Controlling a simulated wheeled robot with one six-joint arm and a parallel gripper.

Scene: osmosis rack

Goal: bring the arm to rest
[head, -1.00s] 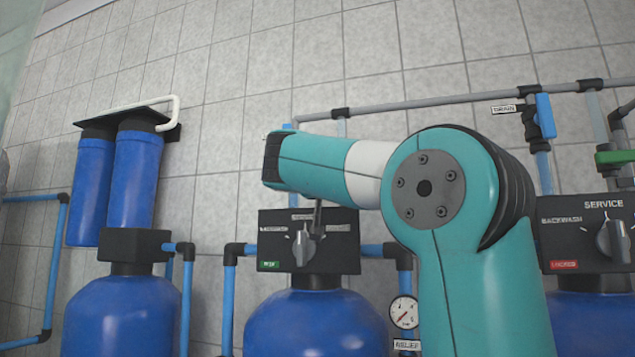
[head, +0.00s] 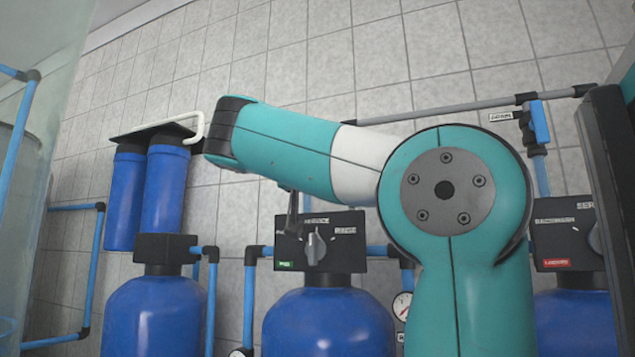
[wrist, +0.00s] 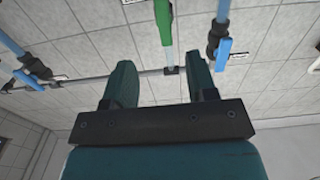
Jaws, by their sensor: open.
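My teal arm with a white band fills the middle right of the head view, its upper part reaching left across the wall. A thin dark grey piece shows below it in front of the middle valve head; I cannot tell if it is a fingertip. In the wrist view my gripper (wrist: 160,82) has two dark teal fingers set wide apart on a black bar. It is open, with nothing held between the fingers; tiled wall and a grey pipe show behind the gap.
A control head (head: 320,240) with a grey knob tops the middle blue tank (head: 328,325). Blue filter housings (head: 164,190) hang left. A dark upright panel (head: 612,180) stands at the right edge.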

